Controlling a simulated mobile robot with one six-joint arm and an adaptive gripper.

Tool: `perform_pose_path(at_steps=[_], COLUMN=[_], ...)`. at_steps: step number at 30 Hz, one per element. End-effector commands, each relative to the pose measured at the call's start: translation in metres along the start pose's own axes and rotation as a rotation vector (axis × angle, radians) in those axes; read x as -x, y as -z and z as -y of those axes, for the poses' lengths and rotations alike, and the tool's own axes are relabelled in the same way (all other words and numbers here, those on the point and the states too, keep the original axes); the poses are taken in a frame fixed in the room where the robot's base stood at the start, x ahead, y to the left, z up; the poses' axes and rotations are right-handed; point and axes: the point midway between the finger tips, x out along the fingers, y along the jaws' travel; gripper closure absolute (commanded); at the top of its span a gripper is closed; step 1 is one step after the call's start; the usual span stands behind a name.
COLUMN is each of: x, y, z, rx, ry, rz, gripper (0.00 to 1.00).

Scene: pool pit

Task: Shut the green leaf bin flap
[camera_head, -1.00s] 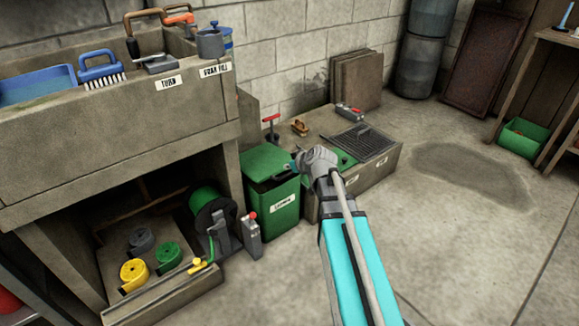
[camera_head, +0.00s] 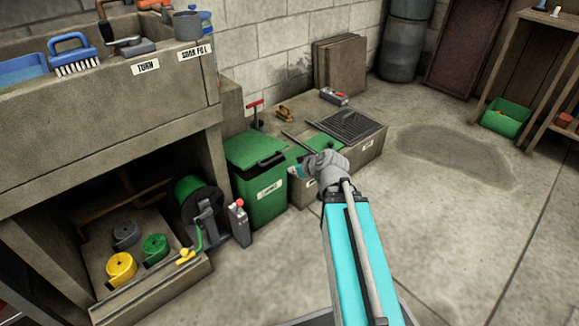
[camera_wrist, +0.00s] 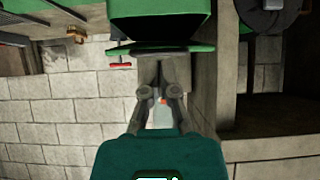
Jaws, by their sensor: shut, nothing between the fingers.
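The green leaf bin (camera_head: 265,200) stands beside the concrete bench with a white label on its front. Its green flap (camera_head: 252,148) lies over the top, with a dark gap under its front edge, so it looks ajar. A dark handle sits at the flap's front. My gripper (camera_head: 295,171) is just right of the bin's upper front corner and appears apart from it. In the wrist view the bin (camera_wrist: 160,8) and the flap's edge (camera_wrist: 160,49) are at the top. My gripper (camera_wrist: 158,90) shows there shut and empty, below the flap's edge.
A low concrete block with a drain grate (camera_head: 347,126) stands right of the bin. A hose reel (camera_head: 200,200) and a grey box with a red knob (camera_head: 239,222) are at its left. The floor (camera_head: 450,220) to the right is clear.

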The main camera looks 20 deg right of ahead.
Motion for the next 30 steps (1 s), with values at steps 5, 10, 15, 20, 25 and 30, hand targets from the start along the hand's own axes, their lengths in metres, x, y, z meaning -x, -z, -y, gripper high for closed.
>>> perform_pose_path(at_steps=[5, 10, 15, 20, 25, 30], x=[0.001, 0.001, 0.0, -0.004, -0.009, -0.015], y=[-0.001, 0.0, 0.005, 0.019, 0.042, 0.066], z=[0.0, 0.0, 0.0, 0.0, 0.0, 0.0], rx=[0.0, 0.0, 0.002, 0.009, 0.017, 0.023], ry=[0.0, 0.0, 0.007, 0.03, 0.066, 0.094], rz=[0.0, 0.0, 0.016, 0.069, 0.175, 0.312], gripper=[1.0, 1.0, 1.0, 1.0, 1.0, 1.0])
